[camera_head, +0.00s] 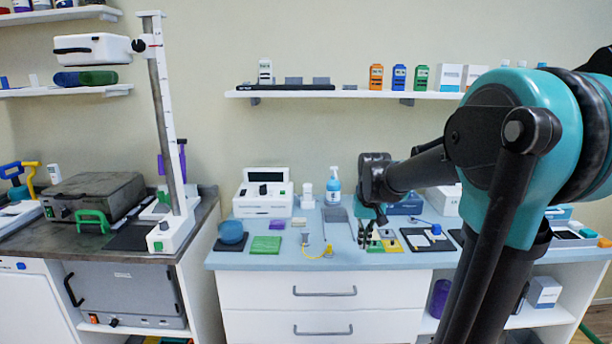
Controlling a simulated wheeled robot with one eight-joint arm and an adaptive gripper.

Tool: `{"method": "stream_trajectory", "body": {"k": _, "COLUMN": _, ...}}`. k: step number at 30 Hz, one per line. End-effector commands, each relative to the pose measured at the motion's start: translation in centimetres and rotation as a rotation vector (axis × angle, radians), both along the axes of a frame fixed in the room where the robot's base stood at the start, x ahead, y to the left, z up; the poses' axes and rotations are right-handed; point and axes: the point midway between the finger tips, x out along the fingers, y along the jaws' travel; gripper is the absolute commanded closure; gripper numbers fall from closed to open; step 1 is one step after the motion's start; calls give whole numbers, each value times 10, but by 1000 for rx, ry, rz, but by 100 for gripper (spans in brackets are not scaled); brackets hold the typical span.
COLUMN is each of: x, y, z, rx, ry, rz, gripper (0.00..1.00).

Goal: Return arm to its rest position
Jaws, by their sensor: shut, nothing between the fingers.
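My arm comes in from the right side of the head view and reaches over the blue-topped counter (345,260). My gripper (374,238) points down above the middle of the counter, over small green and yellow pieces (391,246). Its dark fingers are small in the picture and look shut with nothing held. I cannot tell how far the fingertips are above the counter. My upper arm hides part of the counter's right side.
A white device (263,200), a blue-labelled pump bottle (333,188) and a blue bowl (231,232) stand on the counter. A tall white-and-grey column (165,120) rises at the left. A wall shelf (340,94) hangs behind. The air above the counter's left half is clear.

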Motion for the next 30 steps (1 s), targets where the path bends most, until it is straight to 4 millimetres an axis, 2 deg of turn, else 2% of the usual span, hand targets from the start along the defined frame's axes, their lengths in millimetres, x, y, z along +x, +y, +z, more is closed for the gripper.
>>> {"method": "stream_trajectory", "body": {"k": 1, "x": -20, "y": -3, "z": -14, "rx": 0, "ry": -21, "rz": -2, "gripper": 100}}
{"method": "stream_trajectory", "body": {"k": 6, "x": -90, "y": -12, "z": -65, "rx": 0, "ry": -108, "rz": -2, "gripper": 100}}
{"method": "stream_trajectory", "body": {"k": 9, "x": -127, "y": -16, "z": -92, "rx": -1, "ry": -154, "rz": -3, "gripper": 100}}
{"method": "stream_trajectory", "body": {"k": 13, "x": -163, "y": -19, "z": -117, "rx": -3, "ry": -197, "rz": -4, "gripper": 100}}
{"method": "stream_trajectory", "body": {"k": 18, "x": -183, "y": -20, "z": -132, "rx": -5, "ry": -223, "rz": -4, "gripper": 100}}
{"method": "stream_trajectory", "body": {"k": 30, "x": -184, "y": -20, "z": -132, "rx": -5, "ry": -225, "rz": -3, "gripper": 100}}
